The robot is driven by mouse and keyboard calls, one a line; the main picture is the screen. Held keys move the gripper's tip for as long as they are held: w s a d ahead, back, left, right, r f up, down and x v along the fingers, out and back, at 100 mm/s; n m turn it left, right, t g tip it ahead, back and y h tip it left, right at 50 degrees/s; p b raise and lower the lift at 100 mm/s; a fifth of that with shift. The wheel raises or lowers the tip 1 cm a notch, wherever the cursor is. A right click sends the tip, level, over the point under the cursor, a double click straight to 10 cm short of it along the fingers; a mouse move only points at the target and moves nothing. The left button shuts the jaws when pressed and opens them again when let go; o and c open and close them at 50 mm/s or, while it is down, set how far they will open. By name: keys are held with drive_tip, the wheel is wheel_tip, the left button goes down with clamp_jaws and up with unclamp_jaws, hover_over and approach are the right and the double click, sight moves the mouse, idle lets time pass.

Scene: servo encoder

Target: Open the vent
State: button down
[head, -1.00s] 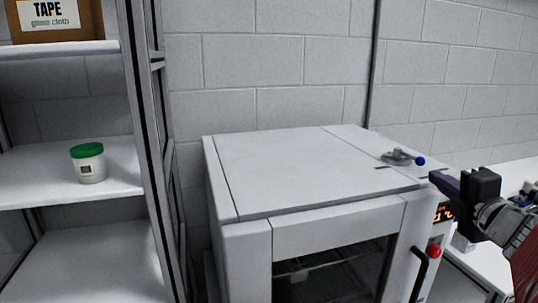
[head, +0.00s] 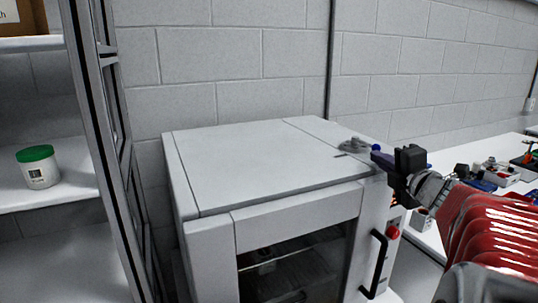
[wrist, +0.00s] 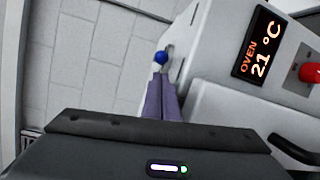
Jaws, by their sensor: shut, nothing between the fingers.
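The vent (head: 354,146) is a small grey round fitting with a lever, on top of the white oven (head: 250,155) near its right back corner. The blue ball at the lever's end (wrist: 160,57) shows clearly in the wrist view, just past my fingertips. My gripper (head: 377,154) is at the oven's right top edge, close beside the vent. It also shows in the wrist view (wrist: 161,82), where its purple fingers are together with nothing between them. I cannot tell whether the fingertips touch the ball. My fingers hide part of the lever in the head view.
The oven's front has a black door handle (head: 374,265) and a red knob (head: 393,232). Its display (wrist: 258,45) reads 21 °C. A shelf with a green-lidded jar (head: 38,167) stands left. A bench with several tools is at the right. A block wall is behind.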

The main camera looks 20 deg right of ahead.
sight(369, 161)
drive_tip(key=shift+x, duration=2.3)
drive_tip(key=shift+d, duration=0.2)
drive_tip(key=shift+a, duration=0.15)
drive_tip(key=shift+w+y, duration=0.1)
drive_tip(key=shift+y, duration=0.2)
